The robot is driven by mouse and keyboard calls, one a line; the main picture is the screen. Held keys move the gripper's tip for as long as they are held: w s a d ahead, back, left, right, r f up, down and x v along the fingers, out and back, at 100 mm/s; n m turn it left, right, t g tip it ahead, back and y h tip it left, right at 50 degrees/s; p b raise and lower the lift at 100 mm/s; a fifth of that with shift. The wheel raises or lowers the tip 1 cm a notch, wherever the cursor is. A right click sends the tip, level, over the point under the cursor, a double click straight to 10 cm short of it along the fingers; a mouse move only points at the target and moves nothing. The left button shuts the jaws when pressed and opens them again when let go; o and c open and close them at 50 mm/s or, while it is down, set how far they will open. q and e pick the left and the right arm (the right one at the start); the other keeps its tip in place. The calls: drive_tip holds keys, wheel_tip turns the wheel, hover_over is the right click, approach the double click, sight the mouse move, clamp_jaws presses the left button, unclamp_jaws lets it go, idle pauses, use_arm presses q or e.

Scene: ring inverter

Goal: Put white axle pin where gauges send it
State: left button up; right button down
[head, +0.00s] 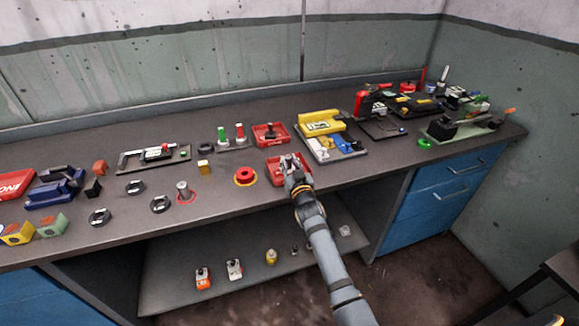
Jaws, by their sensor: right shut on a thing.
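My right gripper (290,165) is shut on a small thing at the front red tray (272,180). The fingers hide most of that thing, so I cannot tell whether it is the white axle pin. A grey-white pin-like piece (184,188) stands upright on a red-ringed spot on the bench. Three dark round pieces with pale faces, which look like gauges, lie left of it: one at the back (136,187), one in the middle (160,204) and one at the front (100,216). Their readings are too small to make out. My left gripper is out of view.
A second red tray (271,134) sits behind the front one. A red and yellow button (245,176) is left of my gripper. A yellow and blue fixture (325,130) stands to the right. A green fixture (465,128) is farther right. A lower shelf (180,290) holds small parts.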

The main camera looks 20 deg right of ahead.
drive_tip(key=c, duration=1.7)
unclamp_jaws()
drive_tip(key=shift+f, duration=0.15)
drive_tip(key=o, duration=0.5)
drive_tip(key=shift+r, duration=0.3)
drive_tip(key=s+p, duration=0.1)
drive_tip(key=s, duration=0.3)
drive_tip(key=s+p, duration=0.1)
drive_tip(key=s, duration=0.3)
drive_tip(key=s+p, duration=0.1)
drive_tip(key=s, duration=0.3)
drive_tip(key=shift+a, duration=0.3)
drive_tip(key=shift+f, duration=0.15)
